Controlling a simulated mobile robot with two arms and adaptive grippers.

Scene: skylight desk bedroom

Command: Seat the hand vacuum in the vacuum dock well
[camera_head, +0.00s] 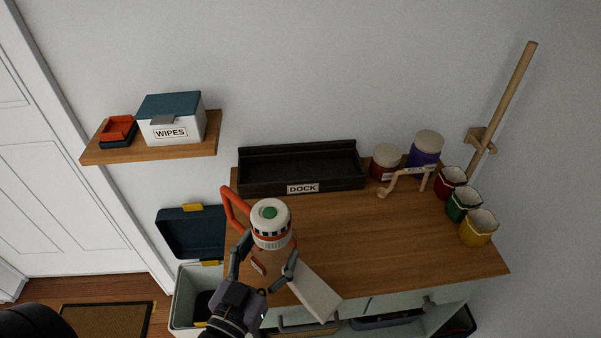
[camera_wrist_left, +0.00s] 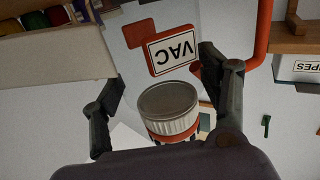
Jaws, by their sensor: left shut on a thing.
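The hand vacuum (camera_head: 270,222) has a white round end with a green button, orange and dark bands, and a red loop handle (camera_head: 232,207). My left gripper (camera_head: 263,262) is shut on it and holds it in front of the desk's left part, in the head view. In the left wrist view, the vacuum's VAC label (camera_wrist_left: 173,52) appears upside down between the fingers (camera_wrist_left: 165,85). The black dock (camera_head: 270,176), a long open tray with a DOCK label, stands at the desk's back edge, apart from the vacuum. Its floor looks empty. My right gripper is not in view.
Two lidded jars (camera_head: 385,163) and a wooden stand (camera_head: 408,180) are right of the dock. Several coloured cups (camera_head: 463,203) line the desk's right side. A wall shelf (camera_head: 150,150) holds a wipes box. An open bin (camera_head: 190,290) is left of the desk. The desk's middle (camera_head: 385,240) is clear.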

